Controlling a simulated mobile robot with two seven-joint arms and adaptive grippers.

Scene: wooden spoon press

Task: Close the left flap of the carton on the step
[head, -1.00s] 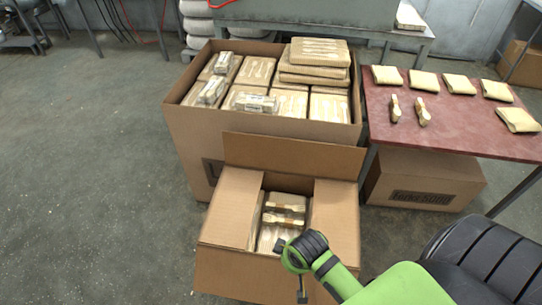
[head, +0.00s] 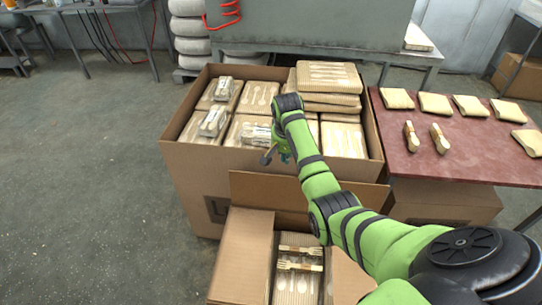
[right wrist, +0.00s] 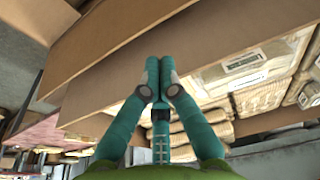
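The carton is open at the bottom of the head view, with wrapped packs of wooden cutlery (head: 298,282) inside. Its left flap (head: 243,252) is folded outward to the left. Its back flap (head: 262,189) stands up, and its right flap (head: 345,278) lies outward, partly behind my arm. My right gripper (head: 272,157) is beyond the back flap, over the near wall of the big box. In the right wrist view its teal fingers (right wrist: 159,66) are together with nothing seen between them, and cardboard is close by. My left gripper is out of view.
A big open box (head: 190,165) full of cutlery packs stands behind the carton. A red-topped table (head: 475,150) with cloth-like bundles is at right, with a closed box (head: 440,203) beneath. The floor at left is clear.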

